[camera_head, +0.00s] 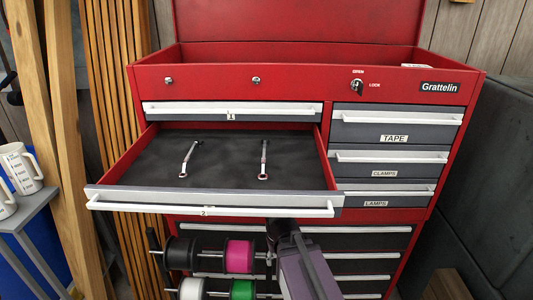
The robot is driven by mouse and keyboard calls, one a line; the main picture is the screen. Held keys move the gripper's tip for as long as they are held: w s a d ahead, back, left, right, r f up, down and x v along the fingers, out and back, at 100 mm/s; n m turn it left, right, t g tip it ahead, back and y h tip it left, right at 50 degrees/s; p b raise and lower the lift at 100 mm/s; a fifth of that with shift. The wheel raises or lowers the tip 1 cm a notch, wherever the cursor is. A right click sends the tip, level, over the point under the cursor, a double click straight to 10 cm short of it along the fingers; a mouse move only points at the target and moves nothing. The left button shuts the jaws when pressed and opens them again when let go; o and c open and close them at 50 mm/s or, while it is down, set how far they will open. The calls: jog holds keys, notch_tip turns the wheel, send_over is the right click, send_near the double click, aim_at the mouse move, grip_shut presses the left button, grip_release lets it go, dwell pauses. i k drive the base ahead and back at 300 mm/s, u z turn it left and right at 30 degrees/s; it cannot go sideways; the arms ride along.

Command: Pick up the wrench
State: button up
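Two slim silver wrenches lie apart on the dark liner of the open drawer (120,198) labelled 2. The left wrench (188,158) is tilted, its upper end leaning right. The right wrench (264,160) lies nearly straight front to back, with a ring-like near end. I cannot tell from the frame which one the task names. No gripper fingers can be made out. Nothing touches either wrench.
The red tool chest (462,90) has shut drawers labelled TAPE, CLAMPS and LAMPS at right. The drawer's front handle (205,208) juts forward. Below stand coloured spools (240,256) and a dark grey-purple form (308,270). Mugs (20,168) stand at left.

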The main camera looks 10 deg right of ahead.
aim_at(264, 144)
jog(key=z, duration=1.75)
jog(key=k, duration=1)
jog(key=u, duration=1.25)
